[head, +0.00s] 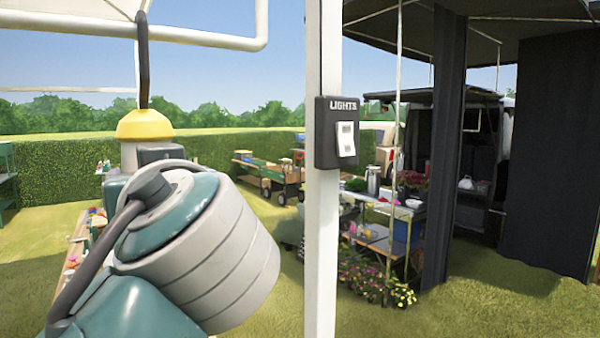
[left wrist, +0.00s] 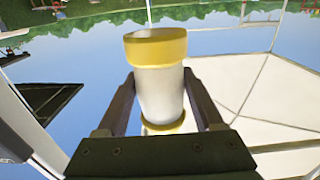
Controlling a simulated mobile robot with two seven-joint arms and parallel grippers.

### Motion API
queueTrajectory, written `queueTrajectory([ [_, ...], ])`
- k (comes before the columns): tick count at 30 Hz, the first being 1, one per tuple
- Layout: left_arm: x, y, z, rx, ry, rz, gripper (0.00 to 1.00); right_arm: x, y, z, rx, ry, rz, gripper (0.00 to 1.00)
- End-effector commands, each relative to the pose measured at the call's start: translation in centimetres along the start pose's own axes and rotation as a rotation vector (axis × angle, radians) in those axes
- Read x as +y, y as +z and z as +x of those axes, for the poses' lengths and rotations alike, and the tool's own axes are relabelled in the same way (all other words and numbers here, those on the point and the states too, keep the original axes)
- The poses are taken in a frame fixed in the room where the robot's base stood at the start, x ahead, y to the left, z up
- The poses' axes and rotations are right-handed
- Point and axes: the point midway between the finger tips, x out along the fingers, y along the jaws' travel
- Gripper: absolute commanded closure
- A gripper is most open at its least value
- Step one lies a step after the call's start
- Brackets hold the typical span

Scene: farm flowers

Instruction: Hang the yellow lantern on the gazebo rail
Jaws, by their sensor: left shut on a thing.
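The yellow lantern (head: 145,126) is upright at the left in the head view, with a yellow cap, a pale body and a tall dark hook (head: 143,60). The hook's upper end meets the white gazebo rail (head: 195,37); I cannot tell whether it is over the rail or only in front of it. In the left wrist view, the lantern's white body (left wrist: 160,95) with yellow bands stands between the two fingers of my left gripper (left wrist: 160,78), which is shut on it. In the head view my arm hides the lantern's lower part. My right gripper is not in view.
A white post (head: 322,220) with a black "LIGHTS" switch box (head: 325,158) stands right of my left arm. Behind it are a table (head: 410,212) with flowers, a green cart (head: 265,172) and dark curtains (head: 555,150). Open grass lies at the lower right.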

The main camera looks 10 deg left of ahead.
Motion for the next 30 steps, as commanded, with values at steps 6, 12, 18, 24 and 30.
queueTrajectory([
  [6,-0.01,0.23,-0.02,-0.005,0.000,0.001,0.80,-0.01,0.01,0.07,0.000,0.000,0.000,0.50],
  [12,-0.01,0.27,-0.03,-0.006,0.000,0.002,0.18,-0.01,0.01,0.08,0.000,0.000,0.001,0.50],
  [18,-0.01,0.21,-0.02,-0.004,0.000,0.002,0.00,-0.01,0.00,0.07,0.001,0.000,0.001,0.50],
  [24,-0.01,0.26,-0.02,-0.006,0.000,0.002,0.00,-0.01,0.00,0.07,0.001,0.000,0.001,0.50],
  [30,-0.01,0.22,-0.02,-0.004,0.000,0.002,0.00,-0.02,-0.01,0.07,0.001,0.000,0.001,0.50],
])
